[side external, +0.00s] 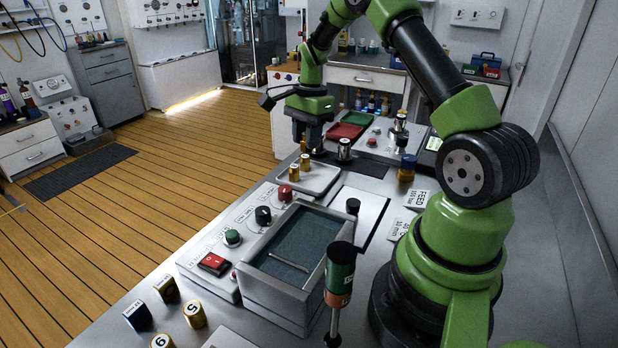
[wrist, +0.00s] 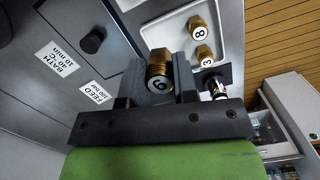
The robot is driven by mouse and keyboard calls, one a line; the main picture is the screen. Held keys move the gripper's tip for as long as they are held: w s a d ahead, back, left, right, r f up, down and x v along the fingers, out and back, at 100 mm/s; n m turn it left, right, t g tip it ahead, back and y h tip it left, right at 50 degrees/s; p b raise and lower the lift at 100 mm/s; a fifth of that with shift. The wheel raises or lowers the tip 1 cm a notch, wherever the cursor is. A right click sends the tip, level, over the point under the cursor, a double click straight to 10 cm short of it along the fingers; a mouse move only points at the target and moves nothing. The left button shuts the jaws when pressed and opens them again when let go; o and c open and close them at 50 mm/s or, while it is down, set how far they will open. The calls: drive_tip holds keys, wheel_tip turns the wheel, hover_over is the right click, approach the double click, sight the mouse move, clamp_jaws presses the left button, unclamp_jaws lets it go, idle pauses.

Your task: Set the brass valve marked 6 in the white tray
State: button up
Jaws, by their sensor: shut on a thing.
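My gripper (wrist: 157,80) is shut on a brass valve (wrist: 159,68) whose white end label reads like a tilted 6. In the wrist view the valve overlaps the near edge of the white tray (wrist: 170,31). Brass valves marked 8 (wrist: 197,30) and 3 (wrist: 204,56) stand in that tray. In the side view my gripper (side external: 309,146) is pointing down at the far end of the tray (side external: 323,180), above the bench. The held valve is mostly hidden there by the fingers, and its height over the tray is hard to tell.
A silver-topped cylinder (side external: 344,149) stands on a dark mat close to my gripper. An open grey bath (side external: 290,250), a control panel with knobs (side external: 232,238) and a green-handled tool (side external: 340,270) are nearer. Loose valves, one marked 5 (side external: 195,315), stand at the front.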

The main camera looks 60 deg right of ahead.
drive_tip(key=d+f+m, duration=0.1)
drive_tip(key=d+m, duration=0.2)
drive_tip(key=d, duration=0.2)
hover_over(318, 180)
wheel_tip(318, 180, down, 6)
drive_tip(key=shift+s+d+r, duration=0.15)
drive_tip(key=shift+r, duration=0.1)
drive_tip(key=shift+t, duration=0.3)
drive_tip(key=shift+f, duration=2.1)
